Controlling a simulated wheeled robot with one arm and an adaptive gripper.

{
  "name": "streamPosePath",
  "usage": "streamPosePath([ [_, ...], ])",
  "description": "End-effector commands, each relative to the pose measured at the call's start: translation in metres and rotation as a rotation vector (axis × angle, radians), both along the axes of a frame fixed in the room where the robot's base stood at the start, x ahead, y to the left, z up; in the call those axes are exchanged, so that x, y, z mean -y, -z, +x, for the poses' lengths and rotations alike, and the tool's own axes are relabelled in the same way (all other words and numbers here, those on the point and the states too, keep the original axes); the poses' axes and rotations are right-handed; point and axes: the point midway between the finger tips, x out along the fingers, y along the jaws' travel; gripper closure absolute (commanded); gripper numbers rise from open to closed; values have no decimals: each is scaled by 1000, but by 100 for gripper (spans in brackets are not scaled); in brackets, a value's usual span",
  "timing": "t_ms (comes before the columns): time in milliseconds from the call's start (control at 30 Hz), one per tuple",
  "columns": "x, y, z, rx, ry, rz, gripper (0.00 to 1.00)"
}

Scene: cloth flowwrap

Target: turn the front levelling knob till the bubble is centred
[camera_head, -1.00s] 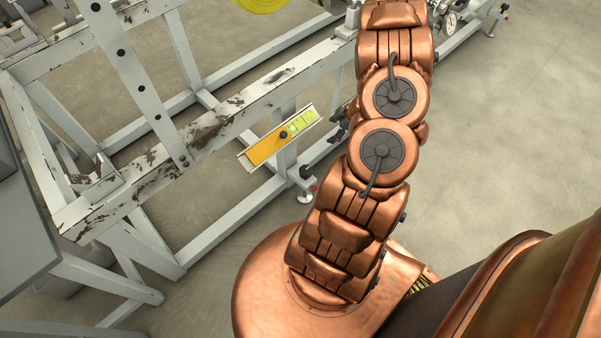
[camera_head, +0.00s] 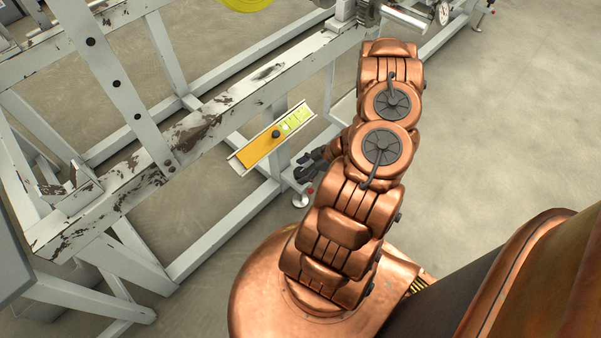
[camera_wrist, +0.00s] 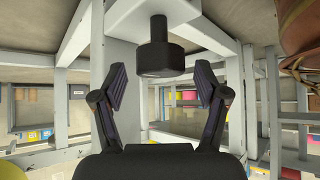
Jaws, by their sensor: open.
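A tilted orange strip (camera_head: 258,150) with yellow-green level windows (camera_head: 297,119) and a black round piece (camera_head: 276,133) sits on the near white leg of the frame. The bubble is too small to read. My gripper (camera_head: 308,163) is beside the leg, above the foot, partly hidden by my arm. In the wrist view a black cylindrical knob (camera_wrist: 161,53) on a thinner stem is ahead of my gripper (camera_wrist: 160,86). The fingers are open and apart, with nothing between them.
A long chipped white beam (camera_head: 215,122) runs across the frame, with a crossing upright (camera_head: 117,83). A yellow round part (camera_head: 246,4) is at the top. Bare concrete floor (camera_head: 500,140) lies to the right.

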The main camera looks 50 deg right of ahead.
Motion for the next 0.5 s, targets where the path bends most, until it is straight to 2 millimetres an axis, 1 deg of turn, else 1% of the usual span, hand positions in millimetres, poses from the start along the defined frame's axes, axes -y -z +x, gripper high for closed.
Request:
streamPosePath([
  [33,-3,4,2,0,-1,1,27],
  [167,-6,9,6,0,-1,1,27],
  [467,-6,10,6,0,2,1,27],
  [500,-6,10,6,0,2,1,30],
])
